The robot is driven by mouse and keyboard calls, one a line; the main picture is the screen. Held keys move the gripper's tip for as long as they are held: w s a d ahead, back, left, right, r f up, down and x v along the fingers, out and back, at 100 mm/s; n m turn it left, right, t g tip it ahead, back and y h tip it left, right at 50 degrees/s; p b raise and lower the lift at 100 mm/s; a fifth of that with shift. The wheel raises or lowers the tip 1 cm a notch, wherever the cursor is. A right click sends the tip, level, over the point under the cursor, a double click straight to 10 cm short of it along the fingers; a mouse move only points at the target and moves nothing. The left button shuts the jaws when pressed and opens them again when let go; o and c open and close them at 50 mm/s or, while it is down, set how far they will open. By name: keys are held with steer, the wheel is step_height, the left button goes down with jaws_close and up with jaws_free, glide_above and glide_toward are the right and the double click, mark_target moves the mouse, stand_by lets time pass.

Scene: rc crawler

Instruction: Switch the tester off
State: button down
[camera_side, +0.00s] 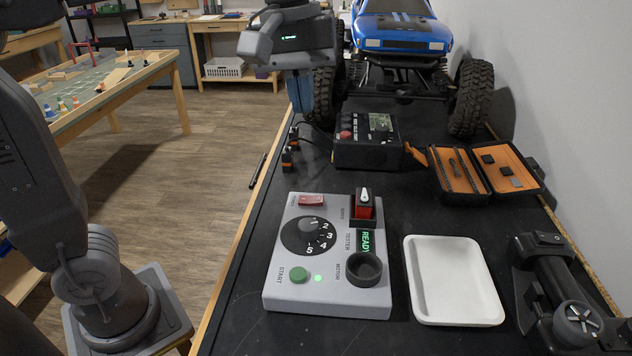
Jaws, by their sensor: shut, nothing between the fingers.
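The tester (335,215) is a grey box on the black bench mat. A red rocker switch (312,200) is at its far left corner; its position is too small to tell. The green display (365,243) reads READY and a small green light (318,278) is lit beside the green START button (299,275). A black dial (308,236) numbered in white sits in the middle. A red and black part with a white top (364,203) stands in the far right socket. My gripper (303,118) is shut and empty, above and beyond the tester, apart from it.
A black box with a red knob (368,155) stands beyond the tester. A blue crawler (405,40) is behind it. An open orange-lined case (480,172), a white tray (453,280) and a dark device (562,285) lie on the right. The air over the tester is clear.

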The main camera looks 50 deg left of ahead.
mark_target(315, 197)
stand_by(0.3)
steer(key=f, duration=0.9)
steer(key=w+d+f, duration=0.1)
steer(key=f, duration=0.4)
steer(key=shift+w+d, duration=0.1)
steer(key=shift+w+d+f+g+y, duration=0.1)
steer(key=shift+f+g+y, duration=0.15)
steer(key=shift+g+y, duration=0.05)
steer(key=shift+f, duration=0.1)
